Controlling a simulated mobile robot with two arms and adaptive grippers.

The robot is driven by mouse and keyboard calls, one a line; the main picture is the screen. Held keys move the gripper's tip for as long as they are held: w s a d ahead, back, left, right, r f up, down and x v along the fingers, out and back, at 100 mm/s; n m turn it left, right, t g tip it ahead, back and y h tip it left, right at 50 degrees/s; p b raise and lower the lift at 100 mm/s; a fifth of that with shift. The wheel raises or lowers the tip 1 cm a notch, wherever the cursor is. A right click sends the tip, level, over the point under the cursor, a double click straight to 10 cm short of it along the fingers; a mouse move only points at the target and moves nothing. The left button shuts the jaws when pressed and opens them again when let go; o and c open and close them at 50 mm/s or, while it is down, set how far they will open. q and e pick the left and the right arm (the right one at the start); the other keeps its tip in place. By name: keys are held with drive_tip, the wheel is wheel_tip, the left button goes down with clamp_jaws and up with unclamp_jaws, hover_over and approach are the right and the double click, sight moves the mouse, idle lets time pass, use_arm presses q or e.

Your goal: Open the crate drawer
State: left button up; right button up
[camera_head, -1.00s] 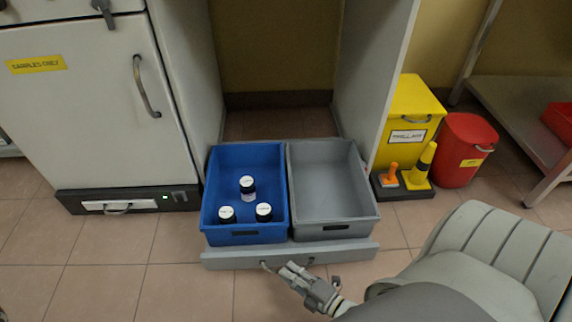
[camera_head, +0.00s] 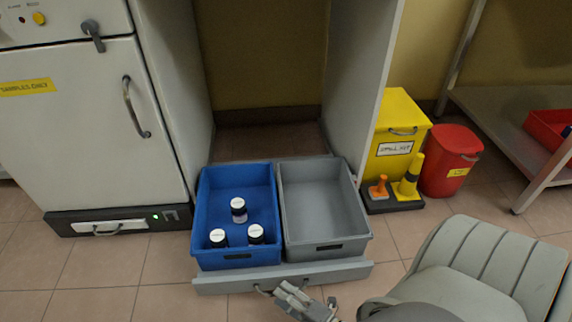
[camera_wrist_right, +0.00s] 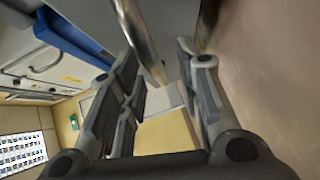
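The crate drawer (camera_head: 215,286) stands out in front of the cabinet, low over the floor. It carries a blue crate (camera_head: 207,190) and an empty grey crate (camera_head: 325,210). A curved metal handle (camera_head: 263,291) is on its front; the handle's bar (camera_wrist_right: 138,40) also shows in the right wrist view. My right gripper (camera_head: 284,288) is at the middle of this handle. In the right wrist view, its fingers (camera_wrist_right: 158,95) are apart, with the bar reaching into the space between them. I cannot tell whether they touch it. My left gripper is not in view.
Three dark bottles with white lids, one of them here (camera_head: 239,210), stand in the blue crate. A white fridge (camera_head: 75,120) is at left. A yellow spill kit bin (camera_head: 398,135), small cones (camera_head: 408,180) and a red bin (camera_head: 449,165) stand right. Floor in front is clear.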

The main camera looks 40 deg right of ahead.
drive_tip(key=shift+s, duration=0.1)
drive_tip(key=v, duration=1.1)
drive_tip(key=shift+s, duration=0.35)
drive_tip(key=shift+d, duration=0.15)
